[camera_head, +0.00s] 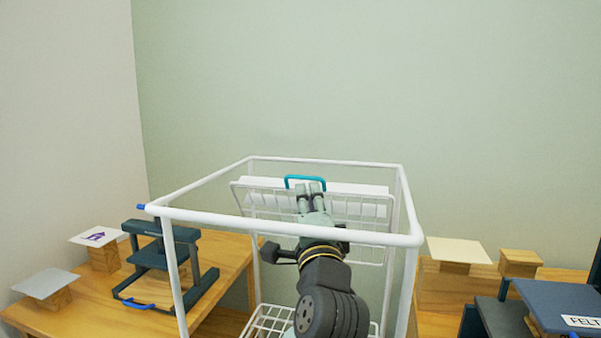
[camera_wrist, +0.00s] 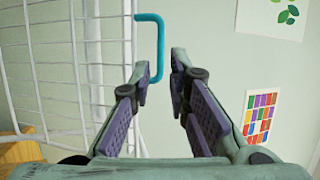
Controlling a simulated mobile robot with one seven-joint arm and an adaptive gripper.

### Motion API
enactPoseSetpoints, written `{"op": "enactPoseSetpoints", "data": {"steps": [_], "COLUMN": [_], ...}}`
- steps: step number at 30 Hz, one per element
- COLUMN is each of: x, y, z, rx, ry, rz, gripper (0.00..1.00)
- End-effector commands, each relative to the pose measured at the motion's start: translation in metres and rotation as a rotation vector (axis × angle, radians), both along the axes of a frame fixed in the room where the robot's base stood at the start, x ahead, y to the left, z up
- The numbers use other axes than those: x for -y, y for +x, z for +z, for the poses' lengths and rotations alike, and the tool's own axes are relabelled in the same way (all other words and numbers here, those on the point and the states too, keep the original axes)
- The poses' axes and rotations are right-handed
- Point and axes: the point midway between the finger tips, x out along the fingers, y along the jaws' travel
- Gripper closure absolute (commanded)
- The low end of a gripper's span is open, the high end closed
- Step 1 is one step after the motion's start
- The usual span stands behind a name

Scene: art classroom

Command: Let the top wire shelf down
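The top wire shelf (camera_head: 372,211) is a white wire grid with a teal handle (camera_head: 288,181). It stands folded up, close to upright, inside the white rack frame (camera_head: 300,228). My gripper (camera_head: 312,187) is at the handle in the head view and covers part of it. In the wrist view my gripper (camera_wrist: 162,67) is open, with a clear gap between the fingertips. There the shelf's grid (camera_wrist: 60,70) is at the left, and the handle (camera_wrist: 160,40) runs behind the left fingertip into the gap. I cannot tell whether a finger touches it.
A lower wire shelf (camera_head: 262,322) lies inside the rack, partly hidden by my arm. A wooden table (camera_head: 90,318) with a dark press (camera_head: 160,258) stands at the left. Boards on wooden blocks (camera_head: 455,250) stand at the right. A wall is behind.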

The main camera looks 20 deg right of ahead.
Motion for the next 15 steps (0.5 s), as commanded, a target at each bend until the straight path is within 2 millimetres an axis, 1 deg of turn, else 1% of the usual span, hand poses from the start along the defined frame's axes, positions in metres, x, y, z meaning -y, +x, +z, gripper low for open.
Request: {"op": "enactPoseSetpoints", "data": {"steps": [1,3,7,12,15], "x": [0.002,0.005,0.010,0.015,0.016], "y": [0.011,0.024,0.045,0.064,0.069], "z": [0.006,0.010,0.017,0.021,0.022], "rx": [-0.002,-0.003,-0.001,0.000,0.000], "ry": [0.002,0.001,0.000,0.000,-0.002], "rz": [0.003,0.003,0.003,0.002,0.002], "gripper": [0.83,0.83,0.83,0.83,0.83]}}
